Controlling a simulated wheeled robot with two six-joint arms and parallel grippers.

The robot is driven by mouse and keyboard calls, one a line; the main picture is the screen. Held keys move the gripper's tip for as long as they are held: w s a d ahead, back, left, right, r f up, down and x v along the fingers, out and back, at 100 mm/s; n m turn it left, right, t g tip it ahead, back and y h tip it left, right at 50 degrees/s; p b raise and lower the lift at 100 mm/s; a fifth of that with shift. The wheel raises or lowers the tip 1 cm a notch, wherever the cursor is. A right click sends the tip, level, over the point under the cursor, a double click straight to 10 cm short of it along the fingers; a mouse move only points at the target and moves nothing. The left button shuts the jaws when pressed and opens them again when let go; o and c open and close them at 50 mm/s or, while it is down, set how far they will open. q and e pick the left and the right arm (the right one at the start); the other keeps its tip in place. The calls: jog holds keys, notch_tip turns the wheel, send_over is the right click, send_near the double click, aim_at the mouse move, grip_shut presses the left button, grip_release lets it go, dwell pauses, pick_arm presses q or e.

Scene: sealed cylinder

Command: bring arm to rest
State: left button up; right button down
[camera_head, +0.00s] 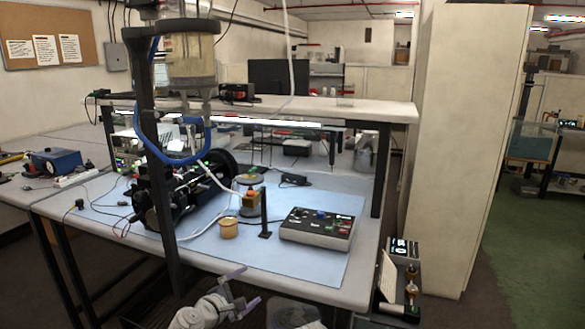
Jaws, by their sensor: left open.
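My left gripper (243,289) shows at the bottom of the head view, in front of the table's front edge and lower than the tabletop. Its two purple-grey fingers are spread apart with nothing between them. A short part of my white left arm (200,313) shows behind it at the bottom edge. The gripper looks clear of the table and its objects. My right gripper is not in view.
The workbench (320,292) carries a blue mat (270,255), a black machine (185,195), a control box (318,228) and a tan cup (228,227). A dark post (160,215) stands at the left.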

pick_arm(q)
jog(key=s+d+f+m+g, duration=0.3)
jog(key=s+f+m+g, duration=0.15)
jog(key=f+m, duration=0.3)
jog(key=s+a+f+m+g+y, duration=0.3)
jog(key=s+a+f+m+g, duration=0.1)
jog(key=s+m, duration=0.2)
jog(key=s+a+f+m+g+y, duration=0.4)
jog(key=s+m, duration=0.2)
jog(key=s+d+r+m+p, duration=0.2)
jog(key=d+r+p, duration=0.3)
jog(key=r+p, duration=0.1)
jog(key=s+d+r+m+p, duration=0.2)
jog(key=s+d+r+p, duration=0.1)
jog(key=d+r+p, duration=0.3)
jog(key=shift+s+d+g+y, duration=0.2)
jog(key=shift+s+g+y, duration=0.1)
jog(key=shift+g, duration=0.15)
jog(key=shift+r, duration=0.1)
